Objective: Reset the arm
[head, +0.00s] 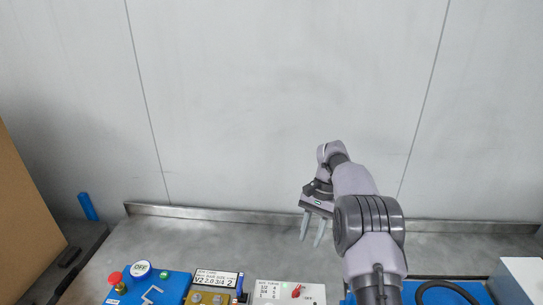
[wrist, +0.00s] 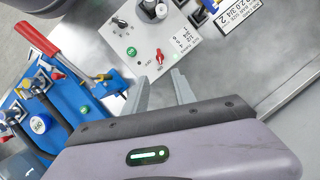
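My arm (head: 368,220) reaches up from the lower right of the head view, and its wrist bends down to the left. My gripper (head: 311,240) points downward above the metal bench, well clear of the panels. Its two fingers stand apart with nothing between them. In the wrist view my gripper (wrist: 160,76) is also open and empty, with the white control panel beyond the fingertips.
A white panel (head: 289,290) with a red switch stands below my gripper. A red-handled lever (wrist: 38,38) shows in the wrist view. The back wall (head: 270,100) is bare.

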